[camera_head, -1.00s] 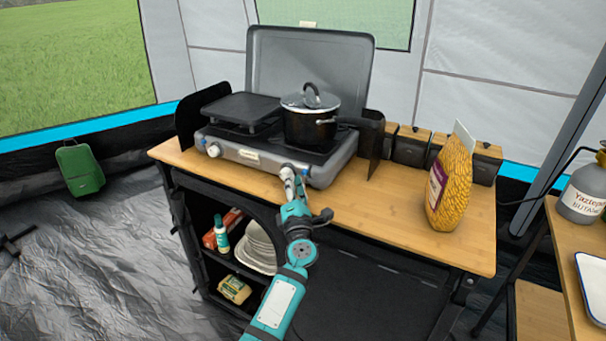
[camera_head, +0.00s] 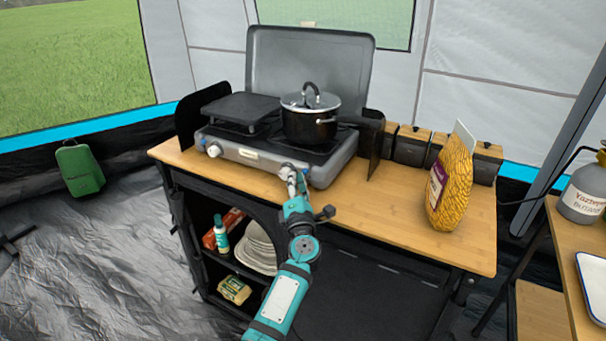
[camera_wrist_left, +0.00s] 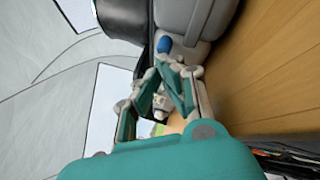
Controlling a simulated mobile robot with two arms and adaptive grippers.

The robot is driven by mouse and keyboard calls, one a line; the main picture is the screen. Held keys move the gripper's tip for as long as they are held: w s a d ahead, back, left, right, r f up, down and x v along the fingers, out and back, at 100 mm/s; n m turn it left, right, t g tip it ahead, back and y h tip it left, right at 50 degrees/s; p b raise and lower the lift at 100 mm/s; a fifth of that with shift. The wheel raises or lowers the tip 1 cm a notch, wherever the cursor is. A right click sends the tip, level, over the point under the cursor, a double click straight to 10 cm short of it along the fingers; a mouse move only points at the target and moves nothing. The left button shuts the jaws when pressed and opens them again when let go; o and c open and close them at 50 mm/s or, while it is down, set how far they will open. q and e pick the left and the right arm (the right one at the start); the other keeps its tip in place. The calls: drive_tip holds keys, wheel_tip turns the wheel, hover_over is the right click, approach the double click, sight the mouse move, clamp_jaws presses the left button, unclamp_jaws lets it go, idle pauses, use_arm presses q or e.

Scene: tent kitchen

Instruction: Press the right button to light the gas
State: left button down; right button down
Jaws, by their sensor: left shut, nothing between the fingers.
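The two-burner gas stove (camera_head: 250,156) stands on the wooden counter. On its front left is a white knob (camera_head: 214,150) with a second one beside it. My left gripper (camera_head: 289,170) is shut and empty, with its tips at the right part of the stove's front face. It hides the right-hand controls in the head view. In the left wrist view the gripper (camera_wrist_left: 172,62) also shows, and a small blue part (camera_wrist_left: 165,45) on the stove lies just beyond its tips. I cannot tell whether they touch. My right gripper is not in view.
A black lidded pot (camera_head: 308,127) sits on the right burner, its handle pointing right. A black griddle (camera_head: 240,107) covers the left burner. A yellow bag (camera_head: 452,188) stands on the counter (camera_head: 385,215) at right, with dark canisters behind it. The counter between stove and bag is clear.

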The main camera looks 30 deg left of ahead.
use_arm(q)
drive_tip(key=shift+w, duration=0.25)
drive_tip(key=shift+r, duration=0.1)
idle(0.5)
drive_tip(key=shift+s+p, duration=0.4)
drive_tip(key=shift+s, duration=0.45)
drive_tip(key=shift+s+p, duration=0.35)
drive_tip(key=s+p, duration=0.1)
drive_tip(key=s, duration=0.3)
drive_tip(key=shift+s+p, duration=0.15)
drive_tip(key=shift+p, duration=0.2)
